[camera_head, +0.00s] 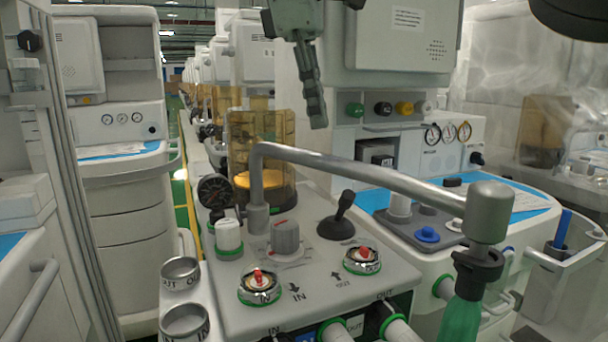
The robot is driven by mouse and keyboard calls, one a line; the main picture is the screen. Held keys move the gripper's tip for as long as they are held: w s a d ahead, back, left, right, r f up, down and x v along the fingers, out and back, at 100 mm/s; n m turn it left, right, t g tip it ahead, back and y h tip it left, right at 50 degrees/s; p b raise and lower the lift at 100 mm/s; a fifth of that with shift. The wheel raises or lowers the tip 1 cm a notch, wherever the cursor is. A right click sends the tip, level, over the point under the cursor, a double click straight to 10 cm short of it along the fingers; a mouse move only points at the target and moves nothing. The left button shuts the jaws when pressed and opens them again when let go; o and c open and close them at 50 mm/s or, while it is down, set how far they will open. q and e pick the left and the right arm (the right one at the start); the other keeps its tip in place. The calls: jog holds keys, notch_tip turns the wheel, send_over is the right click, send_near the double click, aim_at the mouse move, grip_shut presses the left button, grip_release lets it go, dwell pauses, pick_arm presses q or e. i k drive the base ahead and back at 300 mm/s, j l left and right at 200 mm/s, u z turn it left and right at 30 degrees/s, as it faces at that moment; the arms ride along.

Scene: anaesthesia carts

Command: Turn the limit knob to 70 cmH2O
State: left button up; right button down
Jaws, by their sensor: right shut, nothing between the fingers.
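The limit knob seems to be the ribbed grey knob (285,237) with a red mark, on the light grey top panel (225,298) of the nearest cart. Its scale is too small to read, so I cannot tell its setting. My right gripper (317,112) hangs from the top of the view with its fingers pointing down, shut and empty. In the picture it is above and slightly right of the knob, clearly apart from it. My left gripper is not in view.
A silver bent tube (350,168) arches behind and right of the knob. A black lever (338,222) stands to its right, a white knob (229,236) and a pressure gauge (215,190) to its left. An amber bellows housing (262,140) stands behind.

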aim_at(284, 231)
jog(key=k, duration=1.35)
